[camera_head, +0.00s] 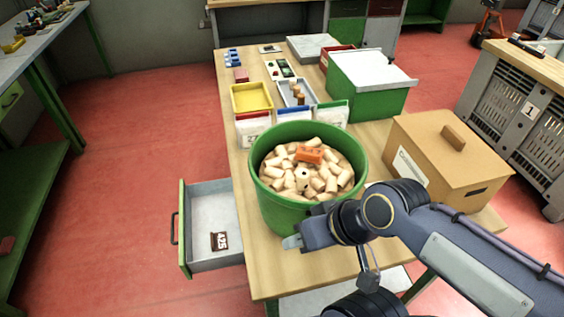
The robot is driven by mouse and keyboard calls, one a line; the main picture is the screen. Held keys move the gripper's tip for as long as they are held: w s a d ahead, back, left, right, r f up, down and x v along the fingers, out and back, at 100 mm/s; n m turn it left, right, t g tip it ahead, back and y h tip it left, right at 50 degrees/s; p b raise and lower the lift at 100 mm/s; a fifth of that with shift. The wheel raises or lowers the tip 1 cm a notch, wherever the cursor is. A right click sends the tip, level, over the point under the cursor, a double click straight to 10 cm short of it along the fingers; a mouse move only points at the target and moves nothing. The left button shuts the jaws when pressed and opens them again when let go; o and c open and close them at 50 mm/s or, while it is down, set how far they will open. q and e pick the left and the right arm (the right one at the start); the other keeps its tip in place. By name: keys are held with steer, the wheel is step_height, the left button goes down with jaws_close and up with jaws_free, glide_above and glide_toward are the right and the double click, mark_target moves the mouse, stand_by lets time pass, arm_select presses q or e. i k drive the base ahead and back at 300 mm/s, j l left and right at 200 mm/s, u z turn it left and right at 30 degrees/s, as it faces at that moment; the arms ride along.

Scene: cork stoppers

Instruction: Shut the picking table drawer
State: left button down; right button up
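The picking table (260,285) has a light wooden top. Its drawer (212,200) sticks out from the table's left side and stands open. The drawer has a grey inside, a green front panel (184,225) and a dark bar handle (174,228) on its outer left face. A small dark number tag (219,241) lies in the drawer. My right gripper (291,243) is over the tabletop, in front of the green tub and to the right of the drawer, apart from the handle. Its fingers are mostly hidden, so its opening is unclear. My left gripper is not in view.
A green tub (267,207) of corks with an orange block (309,154) stands on the table. A cardboard box (450,180) is to its right. Small bins, a yellow tray (251,97) and a green lidded box (365,98) stand behind. Red floor left of the drawer is clear.

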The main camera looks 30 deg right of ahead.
mark_target(206, 208)
steer(key=j+z, duration=0.4)
steer(key=j, duration=0.15)
steer(key=j+z, duration=0.35)
steer(key=j, duration=0.2)
steer(key=j+z, duration=0.4)
steer(key=j, duration=0.15)
steer(key=i+l+z, duration=0.1)
steer(key=l+z, duration=0.15)
steer(key=i+l+z, duration=0.1)
steer(key=l+z, duration=0.15)
